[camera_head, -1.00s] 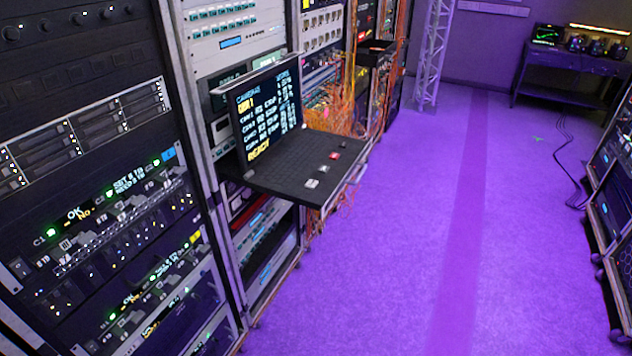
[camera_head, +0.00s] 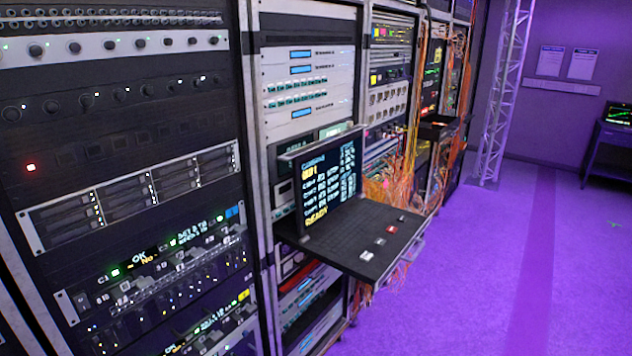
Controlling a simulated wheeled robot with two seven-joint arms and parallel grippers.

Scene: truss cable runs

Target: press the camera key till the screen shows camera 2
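The screen (camera_head: 328,178) stands upright at the back of a pull-out console shelf (camera_head: 350,236) in the second rack. Its text is small; a large yellow line near the top seems to end in 1, and a yellow line at the bottom reads READY. Several small keys lie on the shelf: a pale key (camera_head: 366,255), a grey key (camera_head: 380,241), a red key (camera_head: 391,229) and another pale one behind. I cannot read which is the camera key. Neither of my grippers is in view.
A tall rack (camera_head: 120,150) with lit panels fills the left. Orange cables (camera_head: 395,190) hang behind the shelf. A truss (camera_head: 503,95) stands at the back, and a desk (camera_head: 608,150) at the far right. The purple floor (camera_head: 460,290) right of the shelf is clear.

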